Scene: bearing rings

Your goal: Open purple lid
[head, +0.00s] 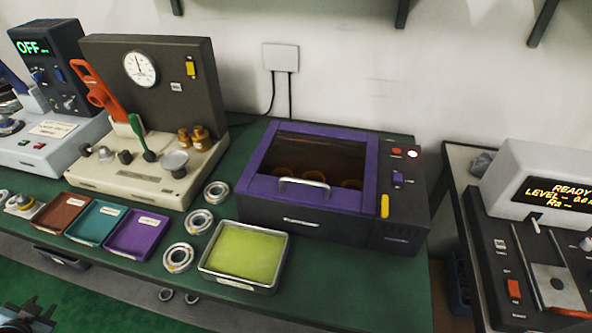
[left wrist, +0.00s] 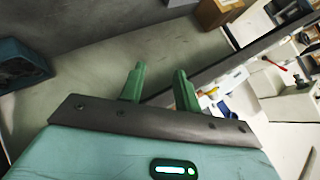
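The purple lid (head: 257,186) is a purple frame around a dark see-through window, on a black box-shaped machine (head: 290,213) on the green bench. The lid lies flat and closed. A silver bar handle (head: 304,184) sits at its front edge, and several ring shapes show dimly through the window. My left gripper (head: 27,314) is partly in view at the bottom left corner of the head view, far from the lid. In the left wrist view its two green fingers (left wrist: 160,88) stand apart with nothing between them. My right gripper is not in view.
A green-filled tray (head: 243,255) and several bearing rings (head: 201,221) lie in front and left of the machine. Brown, teal and purple trays (head: 139,233) and a gauge press (head: 150,80) are further left. Another bench (head: 468,240) with a display device is at right, across a gap.

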